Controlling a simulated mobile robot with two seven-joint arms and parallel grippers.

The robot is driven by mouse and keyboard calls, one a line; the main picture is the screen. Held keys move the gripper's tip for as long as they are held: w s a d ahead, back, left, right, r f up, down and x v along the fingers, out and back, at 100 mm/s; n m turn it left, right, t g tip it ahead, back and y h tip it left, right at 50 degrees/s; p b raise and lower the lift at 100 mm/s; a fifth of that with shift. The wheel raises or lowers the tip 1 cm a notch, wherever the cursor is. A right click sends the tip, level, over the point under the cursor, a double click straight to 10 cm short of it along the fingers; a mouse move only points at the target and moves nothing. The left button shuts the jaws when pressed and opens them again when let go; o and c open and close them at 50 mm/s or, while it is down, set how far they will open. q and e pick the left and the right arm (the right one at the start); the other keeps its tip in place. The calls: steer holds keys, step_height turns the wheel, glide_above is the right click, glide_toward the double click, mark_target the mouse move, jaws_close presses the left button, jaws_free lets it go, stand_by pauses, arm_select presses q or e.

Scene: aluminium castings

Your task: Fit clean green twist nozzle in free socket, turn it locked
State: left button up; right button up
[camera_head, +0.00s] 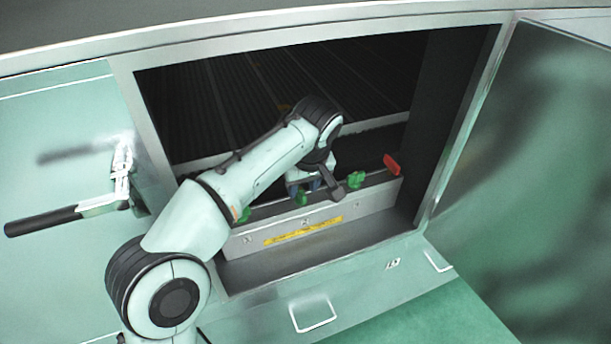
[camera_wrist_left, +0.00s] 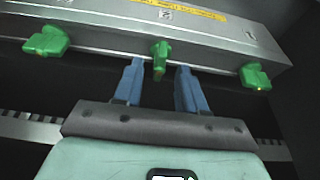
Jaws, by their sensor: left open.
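A grey bar (camera_head: 341,214) with a yellow label lies inside the cabinet opening and carries green twist nozzles along its far edge. The middle green nozzle (camera_head: 302,197) also shows in the left wrist view (camera_wrist_left: 160,55), narrow and pointing toward my gripper. The two outer nozzles (camera_wrist_left: 47,41) and (camera_wrist_left: 255,76) look wider, turned crosswise. My left gripper (camera_wrist_left: 160,66) is open, its blue fingers on either side of the middle nozzle with visible gaps. Whether that nozzle is fully seated or locked, I cannot tell. No empty socket is clearly visible. My right gripper is not in view.
A red piece (camera_head: 391,164) sits at the bar's right end. The opening's metal frame (camera_head: 150,130) surrounds my arm. An open green door (camera_head: 540,170) stands at the right, and a black-handled latch (camera_head: 70,212) is at the left. Dark slats (camera_head: 230,90) lie behind.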

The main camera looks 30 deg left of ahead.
mark_target(303, 191)
arm_select(q)
steer(key=shift+x, duration=1.4)
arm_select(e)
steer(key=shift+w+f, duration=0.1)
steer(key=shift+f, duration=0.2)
arm_select(q)
steer(key=shift+c, duration=0.3)
jaws_close()
steer(key=shift+d+n+g+y+p, duration=0.1)
steer(key=shift+n+g+y+p, duration=0.4)
steer(key=shift+n+p, duration=1.4)
steer(key=shift+w+f+n+g, duration=0.1)
steer(key=shift+n+g, duration=0.3)
steer(key=shift+n, duration=0.9)
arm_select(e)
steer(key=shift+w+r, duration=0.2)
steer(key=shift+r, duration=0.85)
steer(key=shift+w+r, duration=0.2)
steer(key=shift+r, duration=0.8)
